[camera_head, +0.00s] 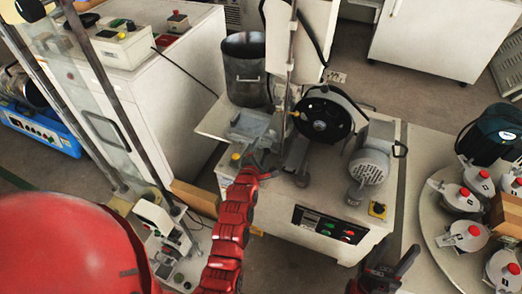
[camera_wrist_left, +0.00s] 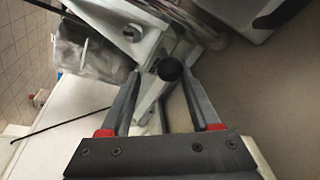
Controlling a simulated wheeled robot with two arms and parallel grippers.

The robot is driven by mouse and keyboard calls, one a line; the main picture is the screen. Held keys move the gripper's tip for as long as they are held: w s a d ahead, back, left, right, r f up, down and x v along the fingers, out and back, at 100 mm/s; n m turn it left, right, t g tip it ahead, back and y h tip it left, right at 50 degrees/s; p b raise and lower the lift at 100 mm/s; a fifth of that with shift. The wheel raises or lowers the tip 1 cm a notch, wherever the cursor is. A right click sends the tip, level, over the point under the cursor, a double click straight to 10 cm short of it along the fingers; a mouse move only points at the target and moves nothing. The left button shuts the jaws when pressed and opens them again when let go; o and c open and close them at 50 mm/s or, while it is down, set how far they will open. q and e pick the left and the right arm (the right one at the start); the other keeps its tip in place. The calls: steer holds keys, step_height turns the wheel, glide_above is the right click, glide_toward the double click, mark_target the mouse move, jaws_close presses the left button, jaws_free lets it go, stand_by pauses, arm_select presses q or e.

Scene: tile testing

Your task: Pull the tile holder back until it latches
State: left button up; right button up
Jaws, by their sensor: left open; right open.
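The tile holder seems to be the grey metal part (camera_head: 250,125) on the white machine in the head view. In the left wrist view a light metal bracket (camera_wrist_left: 118,22) with a round hole shows, and a black ball knob (camera_wrist_left: 170,69) in front of a pale lever. My left gripper (camera_head: 262,163) is at the near side of the grey part, partly hidden. In the wrist view its open fingers (camera_wrist_left: 163,76) stand on either side of the knob, with gaps; contact is not visible. My right gripper (camera_head: 388,266) is open and empty, low in front of the machine.
A black-and-grey wheel (camera_head: 326,114) and a grey motor (camera_head: 369,166) stand right of the holder. A metal bucket (camera_head: 245,70) is behind it. A round table (camera_head: 436,222) with several red-capped containers is at the right. A tall glass-and-metal frame (camera_head: 108,130) stands left.

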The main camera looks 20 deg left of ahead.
arm_select(q)
steer(key=shift+w, duration=0.1)
jaws_close()
stand_by(0.3)
steer(key=c, duration=1)
jaws_free()
jaws_free()
steer(key=p+v, duration=0.2)
steer(key=v, duration=1.4)
steer(key=shift+s+r, duration=0.1)
steer(key=shift+s, duration=0.15)
steer(key=shift+s+r, duration=0.2)
steer(key=shift+s, duration=0.25)
